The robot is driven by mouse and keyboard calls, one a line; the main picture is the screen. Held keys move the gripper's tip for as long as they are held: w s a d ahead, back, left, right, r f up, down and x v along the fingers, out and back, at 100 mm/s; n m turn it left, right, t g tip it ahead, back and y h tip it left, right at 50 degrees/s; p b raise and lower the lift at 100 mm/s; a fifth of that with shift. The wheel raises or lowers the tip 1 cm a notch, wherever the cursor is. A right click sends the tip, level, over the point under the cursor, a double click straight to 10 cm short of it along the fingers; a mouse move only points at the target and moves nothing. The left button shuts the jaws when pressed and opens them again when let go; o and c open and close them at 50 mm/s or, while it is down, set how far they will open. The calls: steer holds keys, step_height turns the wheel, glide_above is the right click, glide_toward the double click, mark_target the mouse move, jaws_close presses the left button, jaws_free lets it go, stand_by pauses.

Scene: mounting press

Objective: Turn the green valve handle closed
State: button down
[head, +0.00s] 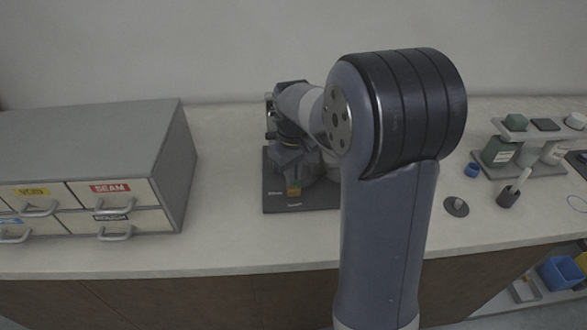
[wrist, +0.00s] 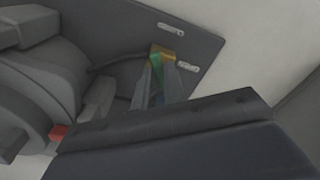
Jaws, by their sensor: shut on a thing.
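The green valve handle (wrist: 155,66) shows in the wrist view as a small green piece beside a yellow-orange part (wrist: 162,51) on the dark base plate (wrist: 196,44). My gripper (wrist: 157,73) reaches down to it, with its two fingers close around the green handle and shut on it. The fingers cover part of the handle, so its exact angle is hard to tell. In the head view the base plate (head: 275,201) lies on the bench, and my arm hides much of the press. The handle cannot be made out clearly there.
A grey drawer cabinet (head: 90,160) stands on the left of the bench. In the wrist view a small red part (wrist: 58,132) shows at lower left.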

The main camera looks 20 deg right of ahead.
steer(key=m+p, duration=0.1)
steer(key=m, duration=0.2)
steer(key=shift+m, duration=0.3)
steer(key=shift+m+p, duration=0.45)
steer(key=shift+m, duration=1.35)
steer(key=c, duration=1.5)
jaws_free()
steer(key=shift+r, duration=0.1)
step_height(320, 180, up, 11)
steer(key=shift+f, duration=0.2)
